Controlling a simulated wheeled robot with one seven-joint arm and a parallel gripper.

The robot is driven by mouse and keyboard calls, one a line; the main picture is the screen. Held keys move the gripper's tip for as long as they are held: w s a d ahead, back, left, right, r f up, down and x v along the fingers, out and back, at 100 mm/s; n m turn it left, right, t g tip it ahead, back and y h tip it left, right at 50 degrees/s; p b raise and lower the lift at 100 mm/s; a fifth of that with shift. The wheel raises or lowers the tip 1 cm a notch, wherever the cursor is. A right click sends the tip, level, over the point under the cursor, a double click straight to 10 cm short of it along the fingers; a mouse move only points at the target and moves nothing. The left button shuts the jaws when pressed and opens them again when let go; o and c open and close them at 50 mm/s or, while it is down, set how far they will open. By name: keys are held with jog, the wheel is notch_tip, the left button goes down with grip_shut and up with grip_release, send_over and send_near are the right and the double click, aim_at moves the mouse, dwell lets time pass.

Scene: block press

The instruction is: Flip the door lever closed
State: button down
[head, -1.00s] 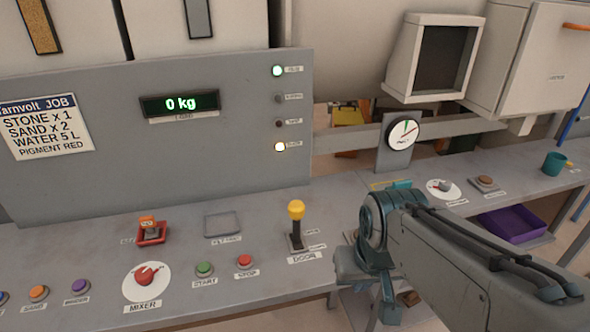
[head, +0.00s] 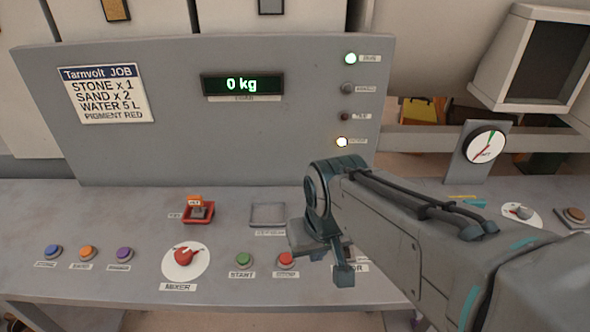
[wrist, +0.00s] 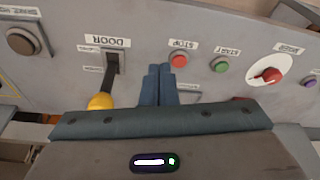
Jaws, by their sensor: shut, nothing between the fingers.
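The door lever, a black stick with a yellow knob, shows in the wrist view (wrist: 108,80), beside the DOOR label (wrist: 108,42). Its knob is partly cut off by my gripper's body. My gripper (wrist: 158,70) has its two blue-grey fingers together, empty, just to the right of the lever in the wrist view and apart from it. In the head view my gripper (head: 343,275) is over the panel near the red STOP button (head: 287,258), and my arm hides the lever and most of its label.
The green START button (head: 244,259) and red MIXER knob (head: 186,257) lie to the left. A red-based switch (head: 198,211) stands behind them. The upright panel (head: 250,140) with the 0 kg display rises at the back.

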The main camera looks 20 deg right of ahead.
jog(key=shift+w+a, duration=0.1)
jog(key=shift+w, duration=0.1)
jog(key=w+d+r+g+p, duration=0.1)
jog(key=w+d+r+p, duration=0.2)
jog(key=w+d+r, duration=0.4)
jog(key=w+d, duration=0.5)
jog(key=w, duration=0.2)
jog(key=shift+m+p, duration=0.3)
jog(key=shift+m, duration=0.1)
jog(key=shift+w, duration=0.1)
